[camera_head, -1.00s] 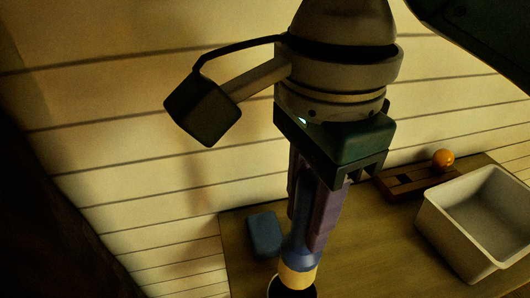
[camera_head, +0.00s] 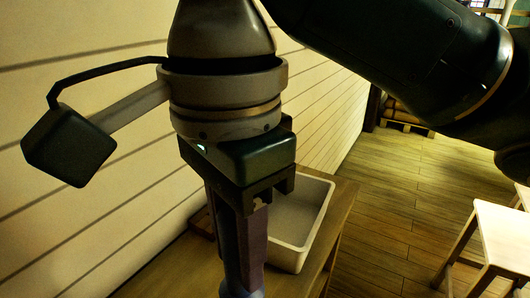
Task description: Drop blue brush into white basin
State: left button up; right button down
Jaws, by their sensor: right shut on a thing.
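My right gripper (camera_head: 240,262) hangs pointing down in the middle of the head view, its fingers shut. A small bit of the blue brush (camera_head: 243,293) shows at the fingertips at the bottom edge; the rest of it is out of frame or hidden by the fingers. The white basin (camera_head: 322,218) is an open box on the wooden table, just right of and behind the gripper. The gripper hides the basin's left part. The brush appears left of the basin in the picture; its height cannot be told. My left gripper is not in view.
The wooden table (camera_head: 343,208) stands against the pale plank wall (camera_head: 90,225). A brown wooden object (camera_head: 203,224) is partly hidden behind my gripper. A white-topped stool (camera_head: 505,235) stands at the right. Sacks on a pallet (camera_head: 405,112) lie far back. Plank floor between is clear.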

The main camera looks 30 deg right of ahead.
aim_at(293, 229)
jog(key=z, duration=0.95)
jog(key=i+l+u, duration=0.1)
jog(key=i+u, duration=0.15)
jog(key=u, duration=0.15)
jog(key=i+l+u, duration=0.2)
jog(key=u, duration=0.2)
jog(key=i+l+u, duration=0.2)
jog(key=u, duration=0.2)
